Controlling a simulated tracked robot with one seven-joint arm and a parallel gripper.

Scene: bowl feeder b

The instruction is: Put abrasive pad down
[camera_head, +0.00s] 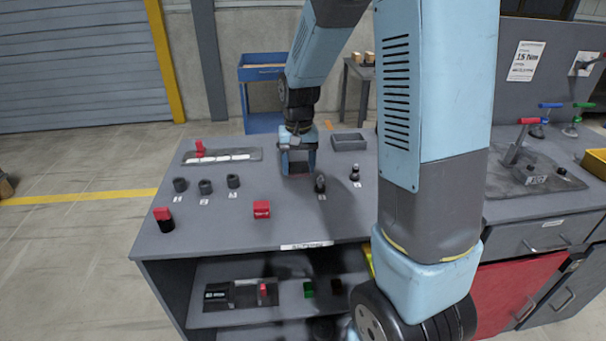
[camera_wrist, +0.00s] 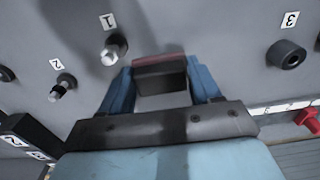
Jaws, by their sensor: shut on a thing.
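My gripper (camera_head: 298,170) is low over the grey bench top (camera_head: 225,225), near its middle. In the wrist view its two blue fingers (camera_wrist: 160,78) are closed on the sides of a small dark block with a reddish top edge, which looks like the abrasive pad (camera_wrist: 158,68). The pad is mostly hidden behind the fingers in the head view. I cannot tell whether it touches the bench.
Two small upright pieces (camera_head: 320,184) (camera_head: 354,175) stand right of my gripper. Several black cylindrical holders (camera_head: 205,187) stand left. A red block (camera_head: 261,209) lies in front and a grey tray (camera_head: 348,142) behind.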

